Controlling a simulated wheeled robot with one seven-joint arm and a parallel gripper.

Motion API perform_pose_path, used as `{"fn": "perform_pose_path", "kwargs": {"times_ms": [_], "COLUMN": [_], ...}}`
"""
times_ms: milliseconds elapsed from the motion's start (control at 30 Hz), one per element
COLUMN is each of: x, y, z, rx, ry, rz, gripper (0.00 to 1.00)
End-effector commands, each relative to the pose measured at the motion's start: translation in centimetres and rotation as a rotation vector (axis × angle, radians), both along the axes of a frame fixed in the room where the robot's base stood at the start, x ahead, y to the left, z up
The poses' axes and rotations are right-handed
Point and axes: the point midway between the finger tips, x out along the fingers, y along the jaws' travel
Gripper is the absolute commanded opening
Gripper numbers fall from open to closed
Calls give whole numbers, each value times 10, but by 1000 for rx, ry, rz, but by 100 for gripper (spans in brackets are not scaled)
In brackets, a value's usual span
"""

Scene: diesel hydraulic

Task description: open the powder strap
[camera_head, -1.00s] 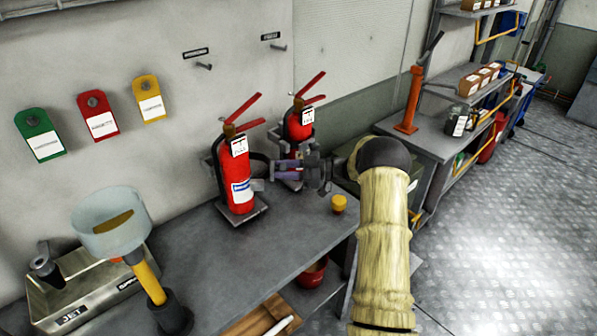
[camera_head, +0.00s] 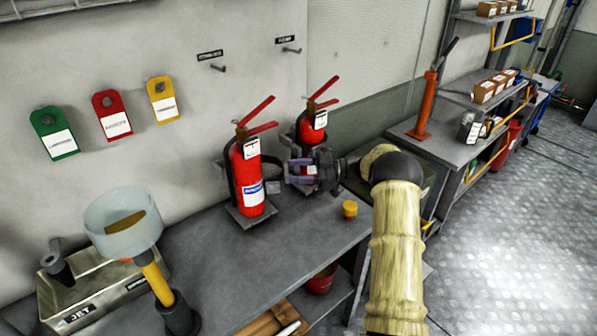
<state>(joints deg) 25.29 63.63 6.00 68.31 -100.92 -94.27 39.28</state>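The front red fire extinguisher (camera_head: 247,180), with a white and blue label, stands upright in a dark bracket on the bench by the wall. A dark strap (camera_head: 270,161) shows at its right side, and a small grey piece (camera_head: 273,187) sits just below that. A second red extinguisher (camera_head: 313,128) stands behind to the right, its lower part hidden by my gripper. My gripper (camera_head: 293,173), dark with purplish parts, is right of the front extinguisher, pointing left toward the strap. The finger gap is too small to make out, and contact with the strap cannot be told.
A small yellow cap (camera_head: 350,209) lies on the grey bench (camera_head: 230,265) below my gripper. A clear funnel-like cup (camera_head: 122,222) and metal box (camera_head: 95,290) stand at left. Tags hang on the wall. Open floor (camera_head: 510,220) lies at right.

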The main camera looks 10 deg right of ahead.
Motion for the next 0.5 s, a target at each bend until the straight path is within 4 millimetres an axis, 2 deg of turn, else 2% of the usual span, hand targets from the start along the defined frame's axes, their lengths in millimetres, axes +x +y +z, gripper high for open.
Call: {"fn": "perform_pose_path", "kwargs": {"times_ms": [267, 367, 500], "x": [0, -1, -5], "y": [-3, -9, -28], "z": [-1, -1, -2], "rx": [-1, -1, -2], "ry": [0, 0, -1], "rz": [-2, -3, -4], "gripper": [50, 50, 50]}}
